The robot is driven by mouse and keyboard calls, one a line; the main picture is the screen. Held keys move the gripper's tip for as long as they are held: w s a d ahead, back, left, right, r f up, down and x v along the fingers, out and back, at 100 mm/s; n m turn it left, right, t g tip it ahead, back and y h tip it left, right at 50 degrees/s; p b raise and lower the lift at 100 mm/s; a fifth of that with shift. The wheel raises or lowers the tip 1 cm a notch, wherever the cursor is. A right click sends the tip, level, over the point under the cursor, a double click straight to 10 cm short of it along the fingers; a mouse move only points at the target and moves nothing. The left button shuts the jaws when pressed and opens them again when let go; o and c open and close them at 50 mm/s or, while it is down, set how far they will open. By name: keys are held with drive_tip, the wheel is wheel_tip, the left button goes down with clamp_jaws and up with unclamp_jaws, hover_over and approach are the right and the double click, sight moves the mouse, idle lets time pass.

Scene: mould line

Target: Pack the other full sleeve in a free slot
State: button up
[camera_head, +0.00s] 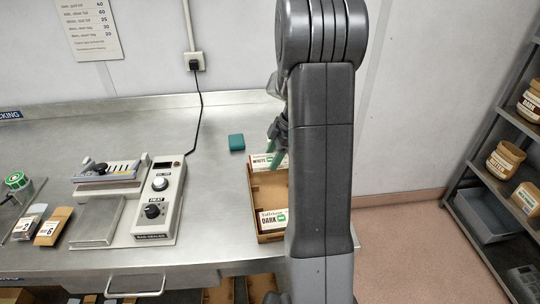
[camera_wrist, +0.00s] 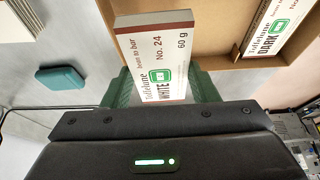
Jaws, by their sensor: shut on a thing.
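The white sleeve (camera_wrist: 155,50), labelled "WHITE", No. 24, 60 g, is between the green fingers of my gripper (camera_wrist: 165,90). My gripper is shut on it. In the head view this sleeve (camera_head: 264,161) shows at the far end of the open cardboard carton (camera_head: 258,196); the carton also fills the top of the wrist view (camera_wrist: 205,32). Whether the sleeve touches the carton floor I cannot tell. A dark sleeve (camera_head: 273,219) stands at the carton's near end, and its label shows in the wrist view (camera_wrist: 268,38). My arm hides the carton's right side and most of my gripper.
A teal block (camera_head: 236,142) lies on the steel bench left of the carton. A bag sealer (camera_head: 160,198) stands further left, with small packs (camera_head: 52,226) beside it. Bare bench separates sealer and carton. A shelf with jars (camera_head: 503,160) stands at the right.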

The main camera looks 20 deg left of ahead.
sight(269, 180)
drive_tip(key=shift+w+d+f, duration=0.1)
drive_tip(key=shift+w, duration=0.05)
drive_tip(key=shift+f+b, duration=1.55)
drive_tip(key=shift+f, duration=1.2)
drive_tip(key=shift+f+b, duration=0.35)
drive_tip(key=shift+b, duration=0.05)
drive_tip(key=shift+f+b, duration=0.25)
drive_tip(key=shift+b, duration=0.75)
drive_tip(key=o, duration=1)
